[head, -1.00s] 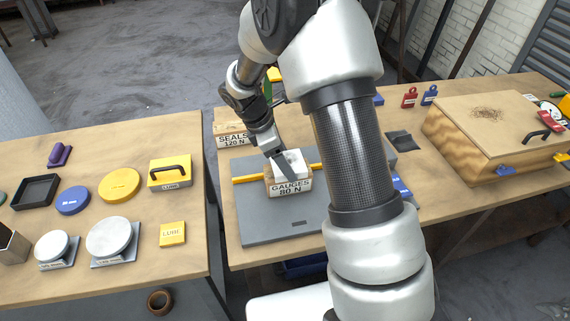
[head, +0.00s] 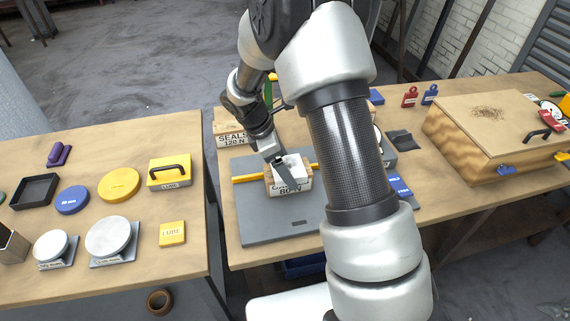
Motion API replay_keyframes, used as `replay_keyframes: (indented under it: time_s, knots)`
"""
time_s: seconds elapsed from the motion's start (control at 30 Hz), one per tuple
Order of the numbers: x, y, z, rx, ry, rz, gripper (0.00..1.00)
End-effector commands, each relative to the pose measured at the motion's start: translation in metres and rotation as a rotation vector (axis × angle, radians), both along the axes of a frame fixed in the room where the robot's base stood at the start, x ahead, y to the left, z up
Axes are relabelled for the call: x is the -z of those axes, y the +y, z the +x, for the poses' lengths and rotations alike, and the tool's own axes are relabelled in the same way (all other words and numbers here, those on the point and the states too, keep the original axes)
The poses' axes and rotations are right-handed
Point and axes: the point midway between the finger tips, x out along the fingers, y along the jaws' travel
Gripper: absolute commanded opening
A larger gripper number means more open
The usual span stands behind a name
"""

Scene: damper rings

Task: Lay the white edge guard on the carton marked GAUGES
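The carton marked GAUGES 80 N (head: 301,188) stands on a grey board on the right-hand table. The white edge guard (head: 296,166) shows at the top of the carton; whether it rests there or is held just above, I cannot tell. My gripper (head: 286,178) reaches down from the upper left. One dark finger crosses in front of the guard and part of the carton's label. The other finger is hidden, so I cannot see whether the gripper grips the guard.
A yellow bar (head: 250,179) lies across the grey board (head: 265,226). The SEALS 120 N carton (head: 233,140) stands behind. A large wooden box (head: 480,125) stands at the right. The left table (head: 110,285) holds dials, tins and a tray. A gap separates the tables.

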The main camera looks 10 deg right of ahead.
Motion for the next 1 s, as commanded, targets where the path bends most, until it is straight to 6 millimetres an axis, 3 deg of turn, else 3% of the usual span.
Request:
replay_keyframes:
  time_s: [0.17,0.5,0.7,0.87,1.0]
  knots:
    - [-0.019,0.006,0.001,-0.001,-0.005,0.001,0.9]
    - [-0.086,0.034,0.001,-0.001,-0.005,0.002,0.9]
    - [-0.11,0.043,0.001,-0.001,-0.003,0.001,0.9]
    - [-0.127,0.043,-0.004,0.035,-0.025,0.011,0.9]
    - [-0.162,0.033,-0.025,0.177,-0.119,0.056,0.9]
